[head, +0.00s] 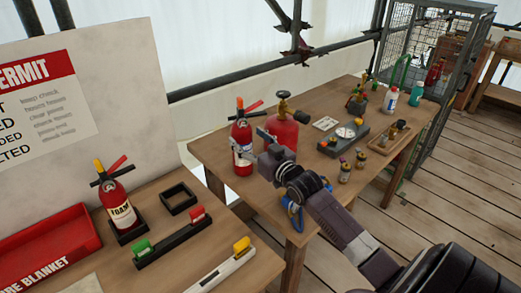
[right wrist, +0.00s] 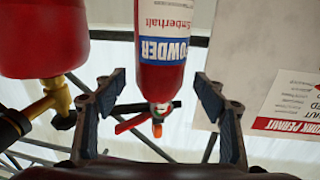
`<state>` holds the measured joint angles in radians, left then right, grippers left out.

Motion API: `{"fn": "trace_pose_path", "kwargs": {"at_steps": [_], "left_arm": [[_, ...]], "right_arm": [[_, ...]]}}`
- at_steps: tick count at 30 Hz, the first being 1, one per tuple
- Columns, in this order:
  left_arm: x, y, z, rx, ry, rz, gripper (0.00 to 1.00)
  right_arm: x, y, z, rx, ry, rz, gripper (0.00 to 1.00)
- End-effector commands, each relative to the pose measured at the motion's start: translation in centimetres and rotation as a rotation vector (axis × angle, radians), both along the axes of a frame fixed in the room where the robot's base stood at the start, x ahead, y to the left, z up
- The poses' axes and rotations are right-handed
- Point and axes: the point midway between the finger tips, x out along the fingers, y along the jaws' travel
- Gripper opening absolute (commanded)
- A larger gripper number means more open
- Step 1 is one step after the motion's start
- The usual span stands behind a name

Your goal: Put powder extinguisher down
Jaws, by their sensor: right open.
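The powder extinguisher (head: 241,148) is a red cylinder with a white and blue label and a red and orange handle. It stands upright on the far wooden table (head: 225,168), near its left corner. My right gripper (head: 257,146) is beside it at label height. In the right wrist view, which is upside down, the powder extinguisher (right wrist: 163,78) appears in the gap between the open fingers of my right gripper (right wrist: 159,85), with space on both sides. My left gripper is not in view.
A red tank (head: 281,133) with a brass valve stands close beside the powder extinguisher. On the near table, a foam extinguisher (head: 119,207) stands in a black square holder, next to an empty black square holder (head: 178,198). A grey tray (head: 343,140) and small bottles lie farther right.

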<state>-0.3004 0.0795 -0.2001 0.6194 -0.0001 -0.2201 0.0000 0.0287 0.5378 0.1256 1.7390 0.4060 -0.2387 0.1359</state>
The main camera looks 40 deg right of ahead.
Motion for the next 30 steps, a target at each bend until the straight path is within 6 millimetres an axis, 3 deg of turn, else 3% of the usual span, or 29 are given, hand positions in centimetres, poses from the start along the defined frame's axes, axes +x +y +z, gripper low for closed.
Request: {"fn": "trace_pose_path", "kwargs": {"at_steps": [6,13,19,30], "left_arm": [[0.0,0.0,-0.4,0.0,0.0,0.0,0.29],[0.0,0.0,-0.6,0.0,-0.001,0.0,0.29],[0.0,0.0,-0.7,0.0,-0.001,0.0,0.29],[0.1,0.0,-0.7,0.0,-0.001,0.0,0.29]], "right_arm": [[-3.9,0.2,-0.3,0.0,0.003,0.001,0.65],[-6.9,0.4,-0.2,0.0,0.003,0.0,0.65],[-8.0,0.4,0.0,0.0,0.0,0.0,0.65],[-8.1,0.4,0.0,0.0,0.0,0.0,0.65]]}}
